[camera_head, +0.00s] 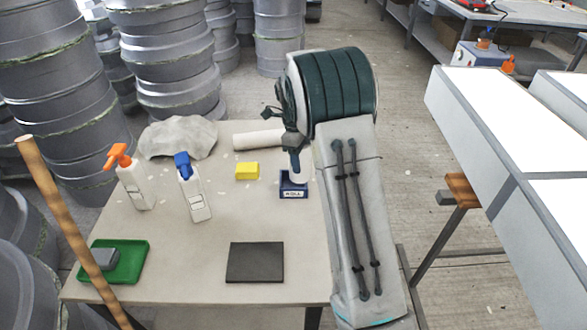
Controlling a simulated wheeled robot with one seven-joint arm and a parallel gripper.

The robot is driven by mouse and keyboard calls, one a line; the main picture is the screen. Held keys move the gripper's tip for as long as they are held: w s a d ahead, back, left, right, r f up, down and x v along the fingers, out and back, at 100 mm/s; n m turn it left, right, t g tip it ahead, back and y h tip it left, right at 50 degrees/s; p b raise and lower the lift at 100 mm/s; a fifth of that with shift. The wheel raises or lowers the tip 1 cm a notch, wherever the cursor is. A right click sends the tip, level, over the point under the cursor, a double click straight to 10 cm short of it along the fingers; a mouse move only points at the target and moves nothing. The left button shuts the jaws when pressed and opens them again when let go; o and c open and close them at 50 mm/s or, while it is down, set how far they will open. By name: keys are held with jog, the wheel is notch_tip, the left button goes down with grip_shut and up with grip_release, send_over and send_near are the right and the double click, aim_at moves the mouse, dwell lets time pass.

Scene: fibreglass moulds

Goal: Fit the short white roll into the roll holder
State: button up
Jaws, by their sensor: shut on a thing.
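The short white roll (299,166) is upright and only partly visible. My gripper (294,148) is shut on its upper part, and my arm hides much of the gripper. The roll holder (293,190) is a small dark blue box with a white label on its front, on the table right of the middle. The roll's lower end shows at the holder's back; I cannot tell whether it is inside the holder or just above it.
A longer white roll (258,140) lies on the table (190,265) behind. A yellow block (247,171), two spray bottles (194,190) (133,183), a crumpled cloth (178,137), a green tray (133,272) and a dark plate (255,262) surround open tabletop.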

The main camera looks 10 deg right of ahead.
jog(key=shift+w+a+f, duration=0.5)
jog(key=shift+a+f, duration=0.25)
jog(key=shift+a, duration=0.1)
jog(key=shift+f, duration=1.85)
jog(key=shift+f, duration=0.25)
jog(key=o, duration=1.1)
jog(key=shift+r, duration=0.1)
